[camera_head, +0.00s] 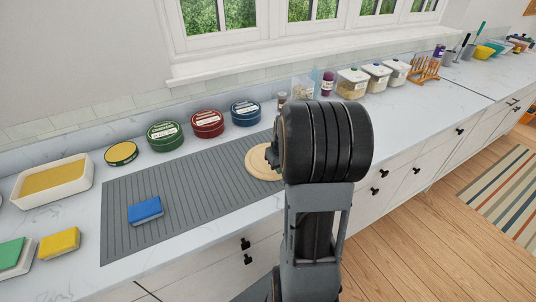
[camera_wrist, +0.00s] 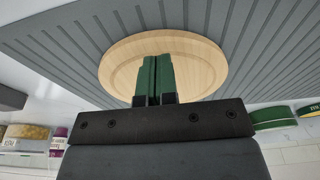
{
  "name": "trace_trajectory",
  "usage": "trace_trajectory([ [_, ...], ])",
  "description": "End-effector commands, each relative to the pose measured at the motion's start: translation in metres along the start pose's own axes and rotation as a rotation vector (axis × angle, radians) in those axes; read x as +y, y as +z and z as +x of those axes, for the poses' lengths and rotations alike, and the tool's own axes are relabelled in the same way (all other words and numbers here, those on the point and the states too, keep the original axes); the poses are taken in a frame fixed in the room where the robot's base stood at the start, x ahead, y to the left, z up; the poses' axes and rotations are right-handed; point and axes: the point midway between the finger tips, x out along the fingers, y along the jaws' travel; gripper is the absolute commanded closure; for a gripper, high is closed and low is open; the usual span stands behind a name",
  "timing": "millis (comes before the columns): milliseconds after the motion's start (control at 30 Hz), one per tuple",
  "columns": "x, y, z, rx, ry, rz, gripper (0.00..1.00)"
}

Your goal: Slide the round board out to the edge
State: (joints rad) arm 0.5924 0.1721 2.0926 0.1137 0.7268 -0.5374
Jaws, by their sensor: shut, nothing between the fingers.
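The round wooden board (camera_head: 258,160) lies on the grey ribbed mat (camera_head: 190,190) on the white counter, near the mat's right end. My arm hides its right part in the head view. In the wrist view the round board (camera_wrist: 205,62) shows almost whole, with a raised rim. My gripper (camera_wrist: 155,62) has its two green fingers shut together with nothing between them. The fingertips overlap the middle of the board in that view. I cannot tell whether they touch it. In the head view the fingers are hidden behind my arm.
A blue sponge (camera_head: 146,210) lies on the mat at the left. Green (camera_head: 165,135), red (camera_head: 207,123) and blue (camera_head: 245,112) tins stand along the mat's back. Lidded containers (camera_head: 352,83) stand farther right. The counter's front edge runs above white drawers with black handles (camera_head: 246,244).

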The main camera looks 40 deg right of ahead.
Motion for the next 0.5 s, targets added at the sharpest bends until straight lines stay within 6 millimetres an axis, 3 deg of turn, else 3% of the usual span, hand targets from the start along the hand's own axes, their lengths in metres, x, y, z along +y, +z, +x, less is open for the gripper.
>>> trace_trajectory([
  [300,0.0,-0.059,0.008,-0.001,0.0,0.0,1.0],
  [500,-0.001,-0.082,0.014,-0.002,0.0,0.001,1.0],
])
